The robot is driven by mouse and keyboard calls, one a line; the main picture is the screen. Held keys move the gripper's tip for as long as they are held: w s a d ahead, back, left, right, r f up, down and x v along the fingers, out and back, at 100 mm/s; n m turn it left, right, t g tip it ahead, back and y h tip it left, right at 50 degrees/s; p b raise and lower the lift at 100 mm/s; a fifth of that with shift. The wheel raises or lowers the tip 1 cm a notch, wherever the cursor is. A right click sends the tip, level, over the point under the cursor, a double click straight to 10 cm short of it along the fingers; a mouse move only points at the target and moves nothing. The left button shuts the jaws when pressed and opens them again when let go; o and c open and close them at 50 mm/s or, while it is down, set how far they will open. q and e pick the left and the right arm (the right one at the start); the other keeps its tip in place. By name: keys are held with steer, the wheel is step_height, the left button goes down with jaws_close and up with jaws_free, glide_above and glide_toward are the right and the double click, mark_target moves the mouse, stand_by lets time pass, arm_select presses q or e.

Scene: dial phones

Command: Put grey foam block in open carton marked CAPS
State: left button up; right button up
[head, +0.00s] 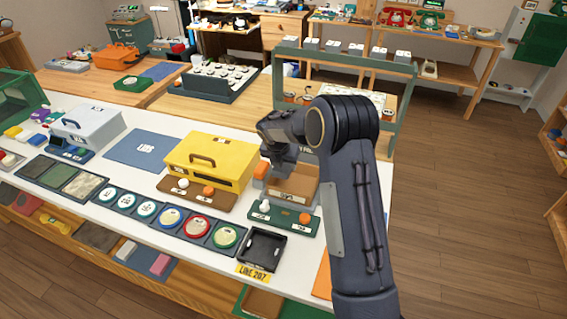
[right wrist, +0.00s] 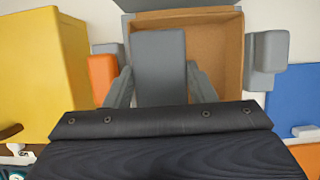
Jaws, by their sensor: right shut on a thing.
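The grey foam block (right wrist: 158,65) is between the two fingers of my right gripper (right wrist: 159,82), which is shut on it. In the right wrist view the block overlaps the left part of the open carton (right wrist: 217,60), a brown box with its inside showing. In the head view my right gripper (head: 278,160) hangs over the back left of the carton (head: 297,187), and my arm hides part of it. The block is hard to make out there. I cannot read a CAPS mark on the carton. My left gripper is not in view.
A yellow case (head: 210,160) stands left of the carton. An orange block (right wrist: 102,78) is between them. A green tray with knobs (head: 283,217) and a black tray (head: 262,248) lie in front. A blue mat (head: 143,147) lies farther left.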

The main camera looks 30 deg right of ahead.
steer(key=shift+f, duration=0.3)
steer(key=shift+f+b, duration=0.3)
steer(key=shift+f, duration=0.25)
steer(key=shift+f, duration=0.1)
steer(key=o, duration=0.9)
steer(key=shift+o, duration=0.2)
